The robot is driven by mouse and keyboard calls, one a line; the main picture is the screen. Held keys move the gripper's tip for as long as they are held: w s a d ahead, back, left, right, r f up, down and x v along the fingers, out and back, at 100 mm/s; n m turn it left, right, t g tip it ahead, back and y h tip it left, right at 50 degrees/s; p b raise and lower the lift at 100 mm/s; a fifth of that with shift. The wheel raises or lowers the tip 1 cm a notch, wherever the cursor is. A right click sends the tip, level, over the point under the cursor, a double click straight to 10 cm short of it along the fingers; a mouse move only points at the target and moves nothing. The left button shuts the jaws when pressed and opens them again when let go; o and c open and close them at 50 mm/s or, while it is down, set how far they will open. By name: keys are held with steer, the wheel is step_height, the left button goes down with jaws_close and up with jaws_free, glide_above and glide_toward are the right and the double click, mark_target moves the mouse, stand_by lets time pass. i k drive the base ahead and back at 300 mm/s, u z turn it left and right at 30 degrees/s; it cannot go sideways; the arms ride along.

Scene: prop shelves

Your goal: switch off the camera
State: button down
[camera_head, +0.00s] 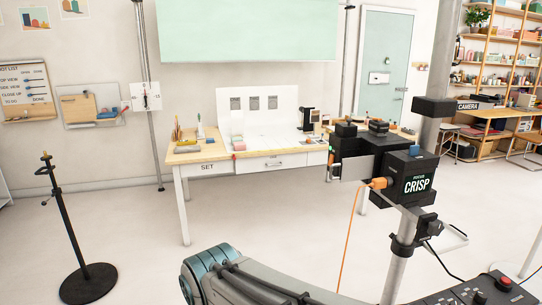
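The camera (361,160) is a boxy black body on a grey pole stand, right of centre in the head view. Its right-hand box (408,178) carries a label reading "CRISP". A small blue part (415,151) shows on top of that box. An orange plug (378,183) sits at the box's side, and an orange cable hangs down from it. I cannot tell from this view whether the camera is on or off. My arm crosses the bottom of the view, below and left of the camera. My gripper is not in view.
A wooden table (187,155) with a white backdrop stands behind the camera. A black round-based stand (88,283) is at the left. Shelves (510,75) are far right. A black panel with a red button (503,283) shows at lower right. The floor between is clear.

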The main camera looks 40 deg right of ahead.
mark_target(331, 161)
steer(key=z, duration=0.45)
steer(key=i, duration=0.8)
steer(key=z, duration=1.05)
steer(key=i, duration=0.35)
steer(key=z, duration=0.4)
